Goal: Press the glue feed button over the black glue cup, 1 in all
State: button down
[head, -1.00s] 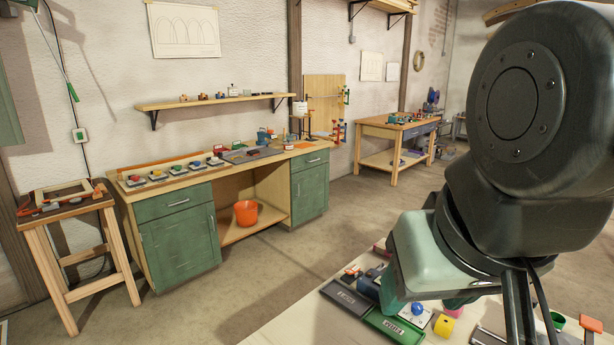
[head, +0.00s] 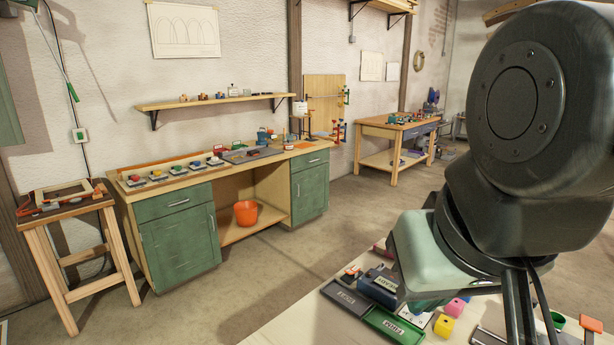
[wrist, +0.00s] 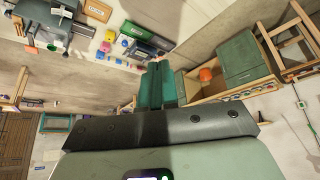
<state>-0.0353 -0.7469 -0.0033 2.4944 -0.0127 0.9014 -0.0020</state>
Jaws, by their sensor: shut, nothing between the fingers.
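My gripper (wrist: 162,85) shows in the wrist view as two green fingers shut together, with nothing between them. In the head view its pale green hand (head: 432,260) hangs above the near table, and the fingers are partly hidden. A small blue dome-shaped button (wrist: 124,42) shows in the wrist view on the near table, apart from the fingertips. In the head view only part of its white plate (head: 412,316) shows. A dark blue box with a label (head: 378,285) stands beside it. I cannot make out the black glue cup for certain.
The near table (head: 285,328) holds a dark tray (head: 345,299), a green tray (head: 392,325), a yellow block (head: 444,326) and a pink block (head: 456,307). A far workbench (head: 180,187) carries a row of coloured buttons. The floor between is clear.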

dwell(0.7)
jog(key=w+a+f+m+y, duration=0.1)
jog(key=w+a+y, duration=0.15)
jog(key=w, duration=0.55)
jog(key=w+d+f+m, duration=0.2)
jog(key=w+d+m, duration=0.3)
jog(key=w+d, duration=0.15)
jog(key=w+d+f+m, duration=0.3)
jog(key=w+d+m, duration=0.3)
jog(key=w, duration=0.1)
jog(key=d+f+m+t+h, duration=0.1)
jog(key=d+f+m, duration=0.3)
jog(key=d, duration=0.6)
jog(key=d+f+m+t+h, duration=0.1)
jog(key=d+f+m, duration=0.4)
jog(key=d, duration=0.6)
jog(key=d+f+m+t+h, duration=0.1)
jog(key=d+f+m, duration=0.4)
jog(key=d, duration=0.6)
jog(key=shift+s+m+t, duration=0.2)
jog(key=shift+m+t, duration=0.1)
jog(key=shift+m, duration=0.8)
jog(key=shift+f, duration=0.1)
